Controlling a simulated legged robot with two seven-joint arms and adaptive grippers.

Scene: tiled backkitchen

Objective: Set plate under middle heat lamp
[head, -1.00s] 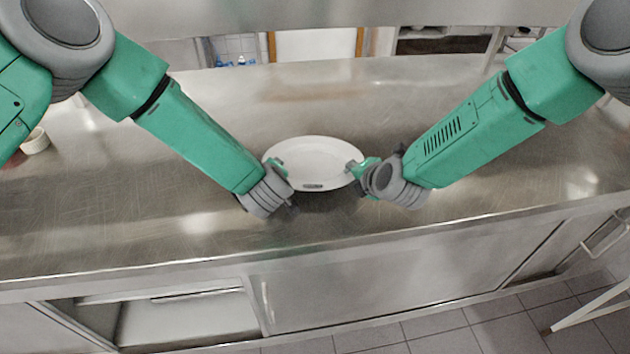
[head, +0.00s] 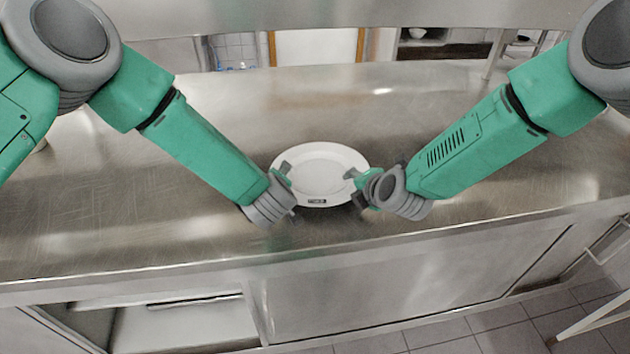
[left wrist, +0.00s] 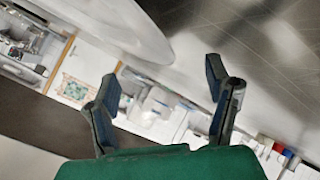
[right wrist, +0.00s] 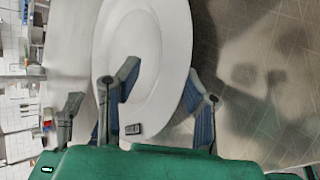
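A white oval-looking plate (head: 320,165) with a small dark label on its near rim lies between my two grippers, over the steel counter. A dark shadow shows below its near edge; I cannot tell whether it touches the counter. My left gripper (head: 284,184) is at the plate's left rim. In the left wrist view its fingers (left wrist: 163,88) are apart, with the plate (left wrist: 115,25) beyond them. My right gripper (head: 354,184) is at the right rim. In the right wrist view its fingers (right wrist: 164,88) are apart, one in front of the plate (right wrist: 150,45). No heat lamp is recognisable.
The steel counter (head: 120,200) is clear to the left and right of the plate. Its front edge (head: 330,245) runs below my grippers. A steel shelf or hood (head: 330,12) spans the top, with an upright post (head: 492,55) at the back right.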

